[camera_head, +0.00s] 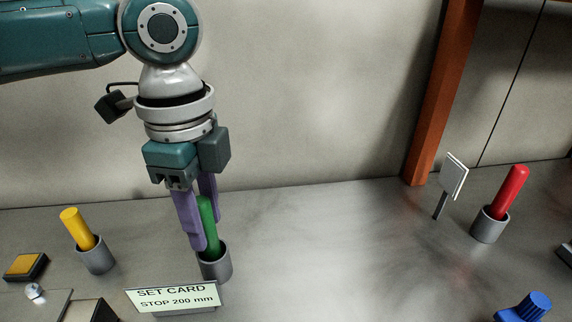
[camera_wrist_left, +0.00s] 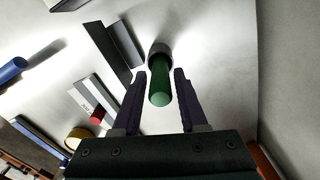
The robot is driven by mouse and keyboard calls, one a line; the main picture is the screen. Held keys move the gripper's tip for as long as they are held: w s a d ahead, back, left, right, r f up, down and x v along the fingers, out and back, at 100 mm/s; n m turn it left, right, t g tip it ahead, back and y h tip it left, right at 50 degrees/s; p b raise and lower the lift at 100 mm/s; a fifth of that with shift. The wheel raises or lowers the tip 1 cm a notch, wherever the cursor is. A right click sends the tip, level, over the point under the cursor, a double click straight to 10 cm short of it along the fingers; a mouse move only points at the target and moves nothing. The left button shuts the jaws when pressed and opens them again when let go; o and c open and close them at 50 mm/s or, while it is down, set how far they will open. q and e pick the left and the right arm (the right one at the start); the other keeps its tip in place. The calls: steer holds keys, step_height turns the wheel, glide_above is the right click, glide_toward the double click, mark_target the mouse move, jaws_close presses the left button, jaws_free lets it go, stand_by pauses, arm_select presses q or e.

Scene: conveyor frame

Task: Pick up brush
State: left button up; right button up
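A green handle (camera_head: 207,215) stands upright, slightly tilted, in a grey cup (camera_head: 217,268). It may be the brush, but its lower end is hidden in the cup. My left gripper (camera_head: 207,233) points down with its purple fingers on either side of the green handle. In the left wrist view the green handle (camera_wrist_left: 160,92) lies between the open fingers (camera_wrist_left: 163,78), with a narrow gap on each side. A yellow handle (camera_head: 77,228) and a red handle (camera_head: 511,190) stand in similar cups. My right gripper is not in view.
A sign reading SET CARD STOP 200 mm (camera_head: 175,298) stands just in front of the green handle's cup. A yellow-topped block (camera_head: 25,265) is at left, a white plate on a post (camera_head: 453,176) and blue knob (camera_head: 530,308) at right. The middle surface is clear.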

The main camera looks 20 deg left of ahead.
arm_select(q)
jaws_close()
stand_by(0.4)
